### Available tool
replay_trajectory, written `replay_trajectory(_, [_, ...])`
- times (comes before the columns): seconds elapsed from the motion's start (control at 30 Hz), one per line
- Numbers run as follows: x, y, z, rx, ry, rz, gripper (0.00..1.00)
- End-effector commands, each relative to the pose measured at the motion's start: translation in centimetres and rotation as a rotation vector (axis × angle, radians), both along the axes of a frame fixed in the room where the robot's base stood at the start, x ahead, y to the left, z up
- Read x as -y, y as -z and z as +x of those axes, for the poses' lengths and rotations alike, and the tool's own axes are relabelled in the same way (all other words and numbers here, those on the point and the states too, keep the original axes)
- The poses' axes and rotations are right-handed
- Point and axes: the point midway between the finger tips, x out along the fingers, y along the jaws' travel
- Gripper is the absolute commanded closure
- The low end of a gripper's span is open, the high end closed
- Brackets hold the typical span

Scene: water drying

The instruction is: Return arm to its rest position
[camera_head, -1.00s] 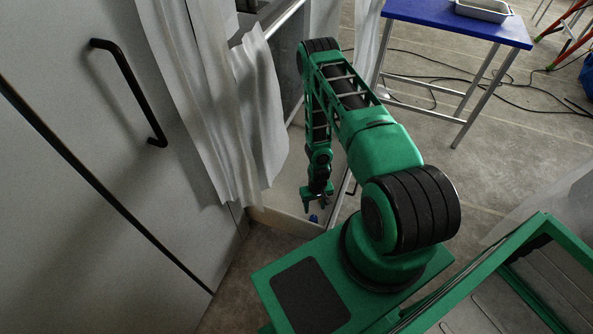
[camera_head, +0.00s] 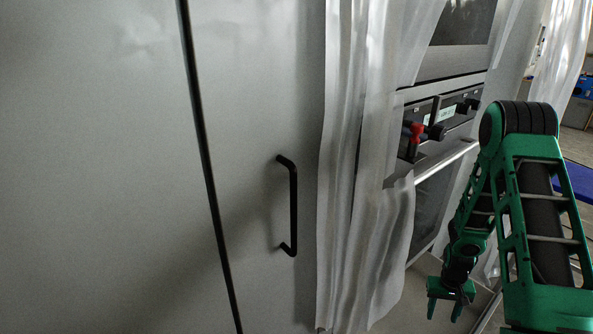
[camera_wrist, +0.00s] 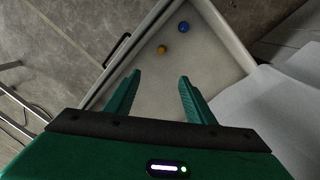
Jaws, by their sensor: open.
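My green arm shows at the right of the head view, bent over at the elbow, with its forearm hanging down. My gripper (camera_head: 448,305) hangs at the lower end of it, fingers pointing down. In the wrist view my gripper (camera_wrist: 152,95) has its two green fingers spread wide, with nothing between them. Below it lies a light, shallow open tray or drawer (camera_wrist: 225,85) with raised edges. In it, beyond the fingertips, are a small yellow ball (camera_wrist: 162,49) and a small blue ball (camera_wrist: 184,27).
A grey cabinet door with a black handle (camera_head: 290,205) fills the left. White translucent curtains (camera_head: 350,170) hang between it and an oven panel with a red knob (camera_head: 415,130). A blue table (camera_head: 577,182) stands at the far right. White sheeting (camera_wrist: 260,110) lies right of the tray.

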Motion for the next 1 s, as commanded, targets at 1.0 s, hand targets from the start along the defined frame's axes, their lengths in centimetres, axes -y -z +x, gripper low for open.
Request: replay_trajectory(1.0, [-1.3,-33.2,-14.5,0.015,0.185,0.0,0.51])
